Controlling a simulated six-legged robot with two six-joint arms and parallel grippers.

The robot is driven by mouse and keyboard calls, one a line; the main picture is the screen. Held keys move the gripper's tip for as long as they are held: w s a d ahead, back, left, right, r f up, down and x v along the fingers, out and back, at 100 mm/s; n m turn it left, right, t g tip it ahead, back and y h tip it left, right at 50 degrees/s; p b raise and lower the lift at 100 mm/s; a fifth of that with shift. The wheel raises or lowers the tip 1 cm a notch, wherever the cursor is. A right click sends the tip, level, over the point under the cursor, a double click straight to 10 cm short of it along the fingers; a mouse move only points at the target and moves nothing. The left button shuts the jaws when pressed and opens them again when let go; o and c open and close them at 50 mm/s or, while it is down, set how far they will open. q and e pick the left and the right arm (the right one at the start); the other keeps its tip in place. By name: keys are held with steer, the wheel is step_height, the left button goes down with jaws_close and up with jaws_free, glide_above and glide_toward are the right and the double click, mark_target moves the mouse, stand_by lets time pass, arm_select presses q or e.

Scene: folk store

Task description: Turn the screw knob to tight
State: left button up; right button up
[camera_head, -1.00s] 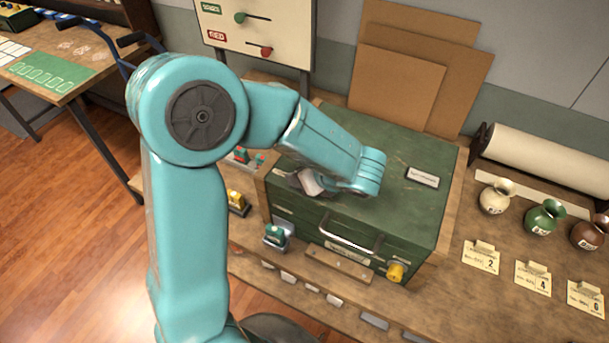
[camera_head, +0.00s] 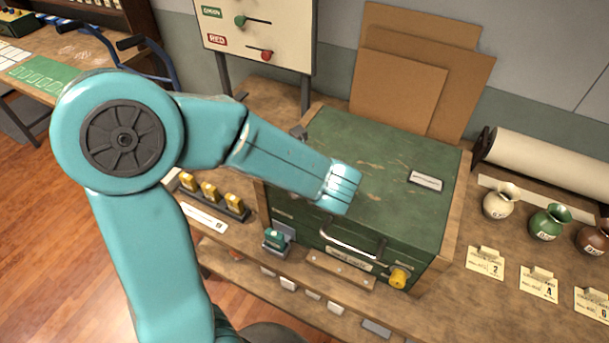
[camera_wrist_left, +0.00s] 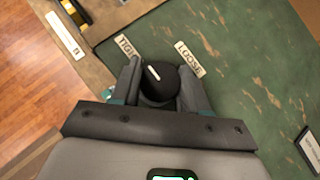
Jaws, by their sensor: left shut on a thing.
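The black screw knob (camera_wrist_left: 166,90) is on the green top of a box, in the left wrist view. Its white pointer line leans up and left, toward the TIGHT label (camera_wrist_left: 126,50) rather than the LOOSE label (camera_wrist_left: 190,59). My left gripper (camera_wrist_left: 158,78) is shut on the knob, with one finger on each side. In the head view, my left arm hides the knob and the gripper over the green box (camera_head: 385,165). My right gripper is not in view.
Several vases, including a green one (camera_head: 549,222), stand at right. Yellow blocks (camera_head: 209,191) sit in a rack at left. Cardboard sheets (camera_head: 400,90) lean behind the box.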

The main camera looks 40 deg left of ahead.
arm_select(q)
steer(key=shift+w+a+r, duration=0.1)
steer(key=shift+r, duration=0.05)
steer(key=o, duration=1)
steer(key=shift+o, duration=0.2)
steer(key=shift+a, duration=0.1)
steer(key=v, duration=1.6)
steer(key=shift+p, duration=0.4)
